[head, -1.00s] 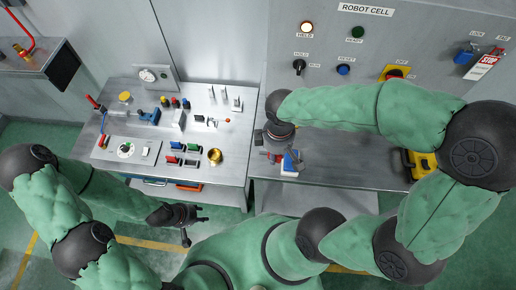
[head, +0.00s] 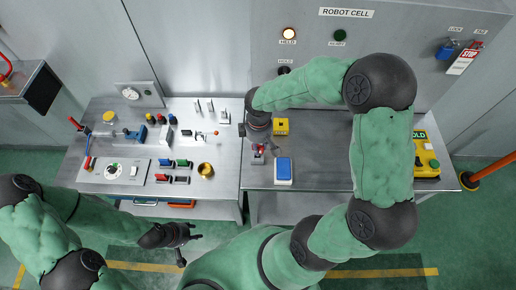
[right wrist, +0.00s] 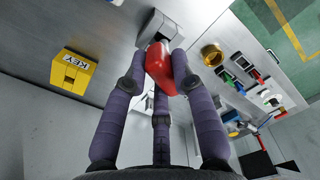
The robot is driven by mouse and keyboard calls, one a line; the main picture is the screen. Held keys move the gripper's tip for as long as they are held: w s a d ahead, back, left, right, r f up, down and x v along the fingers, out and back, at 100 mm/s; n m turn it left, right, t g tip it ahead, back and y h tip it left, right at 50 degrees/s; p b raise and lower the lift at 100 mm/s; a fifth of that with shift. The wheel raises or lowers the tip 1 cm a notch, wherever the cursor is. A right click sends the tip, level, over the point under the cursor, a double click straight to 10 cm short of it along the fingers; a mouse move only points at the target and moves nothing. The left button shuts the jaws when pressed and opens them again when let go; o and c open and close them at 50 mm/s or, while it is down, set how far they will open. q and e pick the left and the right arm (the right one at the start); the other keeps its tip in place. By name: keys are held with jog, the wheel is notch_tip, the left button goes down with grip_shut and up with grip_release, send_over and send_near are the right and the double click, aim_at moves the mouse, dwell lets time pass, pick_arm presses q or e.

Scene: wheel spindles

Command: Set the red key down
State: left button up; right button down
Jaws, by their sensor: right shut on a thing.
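The red key (right wrist: 160,68) is between the fingertips of my right gripper (right wrist: 163,72) in the right wrist view. A grey block (right wrist: 158,27) shows just past its far end; I cannot tell if they touch. In the head view my right gripper (head: 258,151) is low over the left part of the right-hand bench (head: 325,165), with a bit of red showing at its tips. I cannot tell if the key touches the bench. My left gripper (head: 192,246) is open and empty in front of the left-hand bench.
A yellow box marked KEY (right wrist: 73,73) stands beside my right gripper; it also shows in the head view (head: 281,126). A blue and white block (head: 284,170) lies to its front right. The left-hand bench (head: 225,165) carries switches and a brass cup (head: 205,170). The middle of the right-hand bench is clear.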

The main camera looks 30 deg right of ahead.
jog(key=shift+w+d+f, duration=0.1)
jog(key=shift+w+f, duration=0.1)
jog(key=shift+f, duration=0.55)
jog(key=shift+w+d+f, duration=0.1)
jog(key=shift+w+f, duration=0.05)
jog(key=shift+f, duration=0.55)
jog(key=shift+w+f, duration=0.2)
jog(key=shift+f, duration=0.55)
jog(key=shift+f+b, duration=0.1)
jog(key=shift+b, duration=0.3)
jog(key=shift+f, duration=0.1)
jog(key=c, duration=1)
grip_release()
jog(key=shift+r, duration=0.25)
notch_tip(320, 180, up, 12)
jog(key=shift+p, duration=0.9)
